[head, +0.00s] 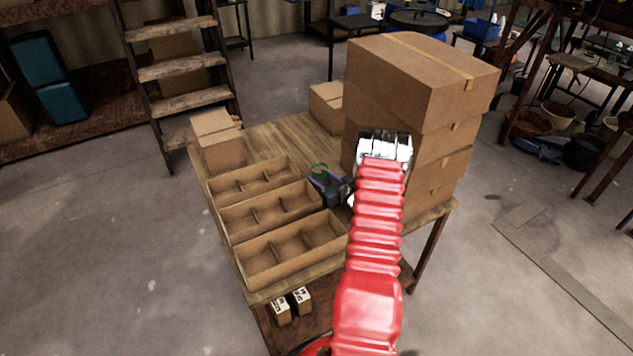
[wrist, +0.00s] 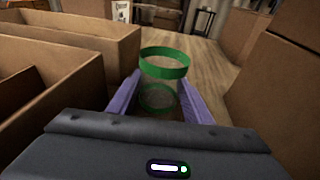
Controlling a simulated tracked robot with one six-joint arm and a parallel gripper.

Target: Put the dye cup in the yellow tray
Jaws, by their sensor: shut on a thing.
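A see-through cup with a green rim, which I take for the dye cup (wrist: 165,65), stands upright between the purple fingers of my gripper (wrist: 160,90) in the wrist view. The fingers are shut on its sides. In the head view the cup's green rim (head: 319,168) shows just beyond my gripper (head: 322,182), low over the wooden table (head: 290,140). I cannot tell whether the cup touches the table. I cannot make out a yellow tray in either view.
Three divided cardboard trays (head: 268,232) line the table's left side, close by my gripper. A tall stack of boxes (head: 425,85) stands at right, partly behind my arm. Smaller boxes (head: 222,150) stand at the back. Bare tabletop lies beyond the cup.

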